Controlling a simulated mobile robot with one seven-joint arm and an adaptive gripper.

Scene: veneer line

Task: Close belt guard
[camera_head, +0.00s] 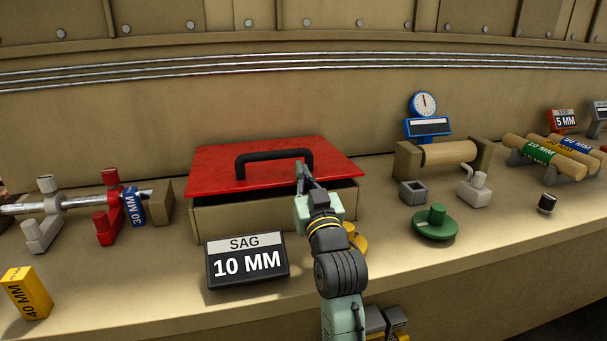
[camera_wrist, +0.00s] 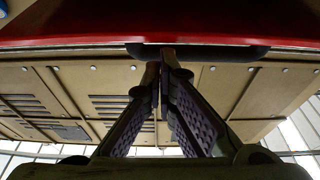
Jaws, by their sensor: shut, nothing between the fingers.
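The belt guard is a red lid (camera_head: 215,168) with a black handle (camera_head: 272,156), over a tan box (camera_head: 212,222). A dark gap shows between the lid and the box at the front right, so the lid looks slightly raised at the front. My gripper (camera_head: 303,170) is at the front right of the handle. In the wrist view the gripper's fingertips (camera_wrist: 167,52) meet just below the red lid (camera_wrist: 60,32) and the dark handle (camera_wrist: 210,53). The fingers are shut with nothing between them. Whether they touch the lid or handle I cannot tell.
A "SAG 10 MM" sign (camera_head: 246,262) stands in front of the box. A green knob (camera_head: 435,223) and a roller stand (camera_head: 448,155) are to the right. A yellow 40 MM block (camera_head: 27,293) sits front left.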

